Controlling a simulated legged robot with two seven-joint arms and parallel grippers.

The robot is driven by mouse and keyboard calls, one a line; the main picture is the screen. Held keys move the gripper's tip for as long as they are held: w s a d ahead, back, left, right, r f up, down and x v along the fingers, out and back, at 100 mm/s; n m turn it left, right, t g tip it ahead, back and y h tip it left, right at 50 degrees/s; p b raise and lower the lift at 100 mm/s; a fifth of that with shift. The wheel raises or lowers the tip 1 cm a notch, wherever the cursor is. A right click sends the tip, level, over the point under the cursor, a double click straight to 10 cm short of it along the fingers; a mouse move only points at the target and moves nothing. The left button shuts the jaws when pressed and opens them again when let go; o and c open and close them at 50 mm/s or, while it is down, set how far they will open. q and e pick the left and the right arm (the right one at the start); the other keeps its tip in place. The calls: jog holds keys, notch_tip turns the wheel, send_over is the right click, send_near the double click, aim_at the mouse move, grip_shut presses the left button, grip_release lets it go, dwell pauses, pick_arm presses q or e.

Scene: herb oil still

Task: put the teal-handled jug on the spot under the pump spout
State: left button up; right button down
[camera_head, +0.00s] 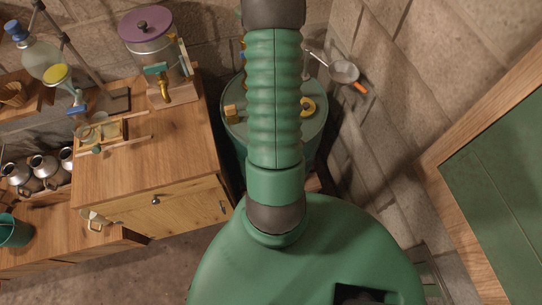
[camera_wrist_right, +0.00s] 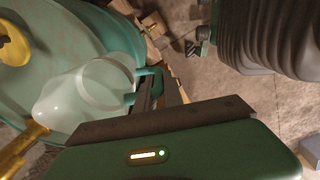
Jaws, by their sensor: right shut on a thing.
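In the right wrist view, a clear, whitish jug (camera_wrist_right: 85,88) with a teal handle (camera_wrist_right: 148,72) is in front of my right gripper (camera_wrist_right: 150,95). The gripper is shut on the handle, and the jug appears tilted in this view. The jug overlaps the round green drum top (camera_wrist_right: 90,25); I cannot tell whether it touches it. A brass pipe (camera_wrist_right: 22,148), possibly the pump spout, shows beside the jug's mouth. The drum (camera_head: 236,122) also shows in the head view, where my green arm hides its middle, the jug and the right gripper. My left gripper is in neither view.
A wooden cabinet (camera_head: 180,165) stands left of the drum, with a purple-lidded pot (camera_head: 150,50) and glassware on it. A yellow ring (camera_head: 307,106) lies on the drum top. A green-panelled wooden frame (camera_head: 450,140) is at right.

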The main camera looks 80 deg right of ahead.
jog(key=w+d+b, duration=0.1)
jog(key=d, duration=0.1)
jog(key=w+d+b, duration=0.1)
jog(key=d+b, duration=0.1)
jog(key=d, duration=0.1)
jog(key=w+d+f+b, duration=0.1)
jog(key=w+d+b, duration=0.1)
jog(key=shift+d, duration=0.25)
jog(key=w+d, duration=0.2)
jog(key=d, duration=0.1)
jog(key=w+d+f+b, duration=0.1)
jog(key=d, duration=0.1)
jog(key=shift+d+f, duration=0.1)
jog(key=shift+d, duration=0.15)
jog(key=shift+f, duration=0.25)
jog(key=c, duration=1.4)
grip_release()
jog(key=shift+o, duration=0.2)
